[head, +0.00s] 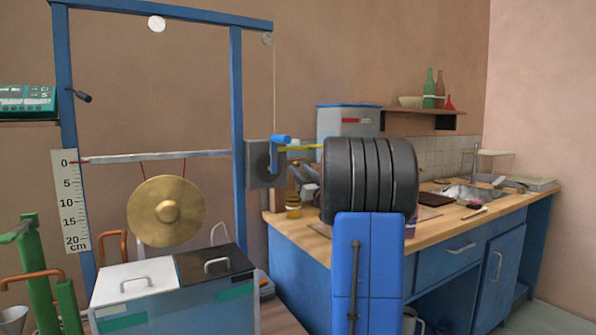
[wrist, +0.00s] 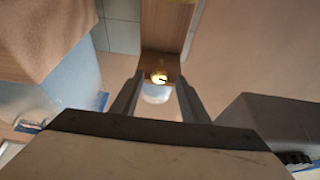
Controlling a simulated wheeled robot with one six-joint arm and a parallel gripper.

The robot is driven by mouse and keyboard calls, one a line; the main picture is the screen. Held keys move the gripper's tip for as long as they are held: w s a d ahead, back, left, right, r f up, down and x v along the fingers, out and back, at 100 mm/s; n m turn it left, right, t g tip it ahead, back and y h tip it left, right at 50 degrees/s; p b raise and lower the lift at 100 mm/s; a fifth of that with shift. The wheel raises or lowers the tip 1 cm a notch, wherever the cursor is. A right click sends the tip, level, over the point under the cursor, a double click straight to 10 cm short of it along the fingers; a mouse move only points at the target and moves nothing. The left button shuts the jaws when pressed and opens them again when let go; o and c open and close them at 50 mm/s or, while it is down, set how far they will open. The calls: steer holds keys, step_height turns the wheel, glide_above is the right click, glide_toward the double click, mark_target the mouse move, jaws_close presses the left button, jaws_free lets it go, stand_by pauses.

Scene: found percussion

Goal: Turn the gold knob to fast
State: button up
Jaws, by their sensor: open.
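A small round gold knob (wrist: 159,77) with a dark line on its face shows in the wrist view. It appears between the tips of my open gripper (wrist: 159,82), with a pale rounded surface just below it. I cannot tell how far the fingers are from it, and no finger visibly touches it. No fast or slow marking can be read. In the head view a small gold-coloured object (head: 293,208) stands at the left end of the worktop. I cannot tell if it is the same thing. My gripper's tips are not clear in the head view.
A grey box with a blue crank (head: 280,142) is mounted behind the worktop (head: 316,243). A gong (head: 166,211) hangs from a blue frame (head: 237,110) at left. A shelf (head: 420,109) with bottles is at the back. A grey body (wrist: 262,118) lies right in the wrist view.

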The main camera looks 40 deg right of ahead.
steer(key=shift+w+d+r, duration=0.2)
steer(key=shift+w+r, duration=0.1)
steer(key=shift+w, duration=0.35)
steer(key=c, duration=1)
